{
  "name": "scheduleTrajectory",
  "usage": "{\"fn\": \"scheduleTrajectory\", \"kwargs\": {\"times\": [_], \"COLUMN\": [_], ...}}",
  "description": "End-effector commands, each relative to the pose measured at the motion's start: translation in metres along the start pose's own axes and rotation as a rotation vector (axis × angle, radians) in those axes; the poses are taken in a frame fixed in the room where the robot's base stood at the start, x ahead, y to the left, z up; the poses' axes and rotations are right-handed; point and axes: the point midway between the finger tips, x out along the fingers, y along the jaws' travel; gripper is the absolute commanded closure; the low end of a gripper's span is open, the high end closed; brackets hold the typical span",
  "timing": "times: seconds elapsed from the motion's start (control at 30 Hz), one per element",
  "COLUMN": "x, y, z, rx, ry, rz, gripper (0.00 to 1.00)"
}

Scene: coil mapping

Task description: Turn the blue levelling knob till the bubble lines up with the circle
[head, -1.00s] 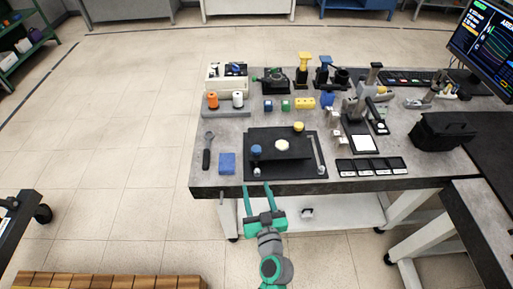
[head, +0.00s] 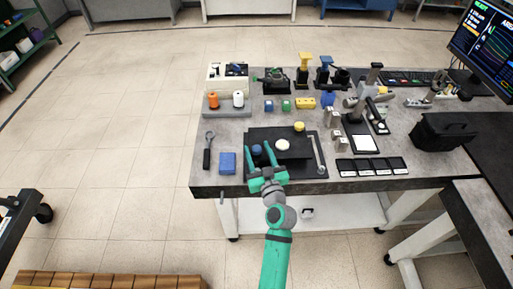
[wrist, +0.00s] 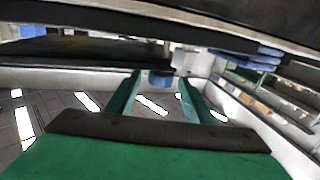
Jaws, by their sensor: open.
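The blue levelling knob (head: 257,149) is at the front left of the black levelling plate (head: 292,156). My gripper (head: 257,146) is open at the plate's front left, its green fingers on either side of the blue knob. In the wrist view the blue knob (wrist: 161,80) shows between the two finger ends, with a gap visible on each side. A pale round spot (head: 282,144) lies on top of the plate; the bubble and circle are too small to make out. A yellow knob (head: 299,127) is at the plate's back right.
A blue block (head: 228,163) and a dark-handled wrench (head: 207,150) lie left of the plate. A silver bar (head: 318,154) is at its right. Black-framed tiles (head: 371,166) lie further right. Spools, small blocks and instruments stand behind. The table's front edge (head: 300,187) is below my gripper.

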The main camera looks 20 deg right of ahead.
Motion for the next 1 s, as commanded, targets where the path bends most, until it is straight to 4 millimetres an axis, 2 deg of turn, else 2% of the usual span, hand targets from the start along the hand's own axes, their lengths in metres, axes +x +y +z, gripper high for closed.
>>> {"fn": "scheduleTrajectory", "kwargs": {"times": [0.2,0.5,0.67,0.7,1.0], "x": [0.015,0.016,0.016,0.016,0.017], "y": [0.0,0.0,0.0,0.0,0.001], "z": [0.0,0.0,0.0,0.0,0.002], "rx": [0.0,0.0,0.0,0.0,0.002], "ry": [0.0,0.0,0.0,0.0,-0.007], "rz": [-0.001,0.0,0.0,0.0,-0.056], "gripper": [0.52,0.52,0.9,0.93,0.93]}}
